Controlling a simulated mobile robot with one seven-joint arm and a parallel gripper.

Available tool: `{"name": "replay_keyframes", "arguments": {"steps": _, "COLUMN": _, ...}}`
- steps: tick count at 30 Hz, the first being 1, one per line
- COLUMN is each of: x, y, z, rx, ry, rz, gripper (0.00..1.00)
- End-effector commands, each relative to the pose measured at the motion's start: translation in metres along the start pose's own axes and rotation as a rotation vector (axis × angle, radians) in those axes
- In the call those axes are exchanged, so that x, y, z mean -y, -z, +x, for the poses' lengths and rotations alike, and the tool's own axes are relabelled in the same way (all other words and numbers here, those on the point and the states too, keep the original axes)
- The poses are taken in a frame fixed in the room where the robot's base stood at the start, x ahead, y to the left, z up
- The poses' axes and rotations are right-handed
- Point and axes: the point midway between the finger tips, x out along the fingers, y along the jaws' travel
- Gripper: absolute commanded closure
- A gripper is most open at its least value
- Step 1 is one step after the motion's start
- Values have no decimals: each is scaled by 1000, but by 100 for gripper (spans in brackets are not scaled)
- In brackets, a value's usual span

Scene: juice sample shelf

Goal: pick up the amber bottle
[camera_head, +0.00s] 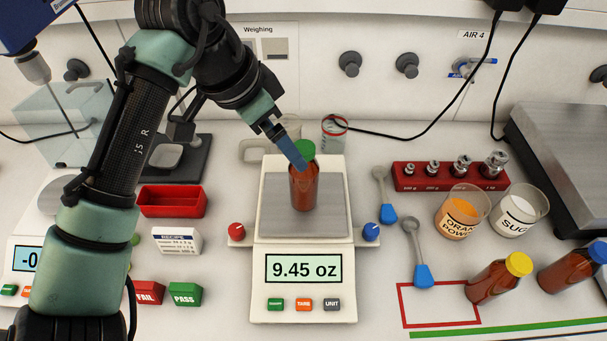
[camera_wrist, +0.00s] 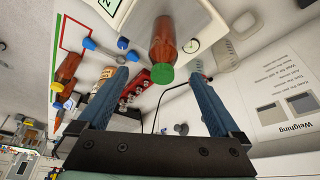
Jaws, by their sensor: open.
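An amber bottle with a green cap (camera_head: 304,190) stands upright on the pan of the white scale (camera_head: 262,240), which reads 9.45 oz. My gripper (camera_head: 296,157) is at its cap, coming down from the upper left. In the wrist view my gripper (camera_wrist: 160,78) is open, with a blue finger on each side of the bottle's cap (camera_wrist: 161,74). The bottle's body (camera_wrist: 162,42) shows beyond the fingertips. Neither finger visibly grips it. In the head view a finger overlaps the cap, so I cannot tell whether they touch.
An orange powder beaker (camera_head: 459,214), a sugar beaker (camera_head: 518,212) and a red weight block (camera_head: 447,180) stand right of the scale. A red tray (camera_head: 171,202) is left.

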Motion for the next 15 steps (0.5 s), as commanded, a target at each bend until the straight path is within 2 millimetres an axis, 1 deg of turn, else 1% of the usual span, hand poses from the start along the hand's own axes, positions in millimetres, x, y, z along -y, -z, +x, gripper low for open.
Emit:
{"name": "replay_keyframes", "arguments": {"steps": 2, "x": -1, "y": -2, "z": 9, "rx": 7, "ry": -9, "rz": -1, "gripper": 0}}
{"name": "replay_keyframes", "arguments": {"steps": 9, "x": -1, "y": -1, "z": 53, "rx": 4, "ry": -6, "rz": -1, "gripper": 0}}
{"name": "replay_keyframes", "arguments": {"steps": 12, "x": 0, "y": -1, "z": 66, "rx": 2, "ry": -6, "rz": -1, "gripper": 0}}
{"name": "replay_keyframes", "arguments": {"steps": 15, "x": 0, "y": -1, "z": 73, "rx": 2, "ry": -5, "rz": 0, "gripper": 0}}
